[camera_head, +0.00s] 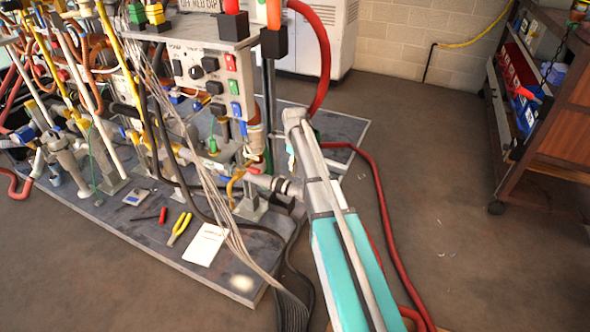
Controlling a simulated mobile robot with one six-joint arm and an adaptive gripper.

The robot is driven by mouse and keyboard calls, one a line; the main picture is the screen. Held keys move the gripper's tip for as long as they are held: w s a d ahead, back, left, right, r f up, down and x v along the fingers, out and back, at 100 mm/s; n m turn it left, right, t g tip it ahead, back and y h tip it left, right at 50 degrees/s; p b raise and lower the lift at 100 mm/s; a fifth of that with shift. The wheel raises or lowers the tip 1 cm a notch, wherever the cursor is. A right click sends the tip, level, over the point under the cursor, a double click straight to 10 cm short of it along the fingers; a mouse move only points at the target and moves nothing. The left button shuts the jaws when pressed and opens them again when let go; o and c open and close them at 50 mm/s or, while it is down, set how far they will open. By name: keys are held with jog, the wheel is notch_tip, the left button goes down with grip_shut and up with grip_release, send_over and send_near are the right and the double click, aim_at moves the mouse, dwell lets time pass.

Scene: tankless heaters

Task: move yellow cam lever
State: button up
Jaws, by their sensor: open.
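A small curved yellow piece (233,186), which looks like the yellow cam lever, is on the low pipework at the right end of the rig. It sits beside a pale horizontal pipe fitting (262,181). It is small and partly crowded by cables, so its exact angle is unclear. My teal and grey arm (340,255) reaches up from the bottom, right of the fitting. I cannot make out my gripper's fingers; they do not show past the arm.
A grey control panel (207,72) stands above the pipework. Yellow pliers (179,228) and a white card (206,245) lie on the rig's base plate (150,228). A red hose (378,205) runs along the floor. A wooden cart (560,140) stands right; the floor between is open.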

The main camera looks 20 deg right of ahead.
jog(key=shift+f+b, duration=0.3)
jog(key=shift+f, duration=0.2)
grip_shut()
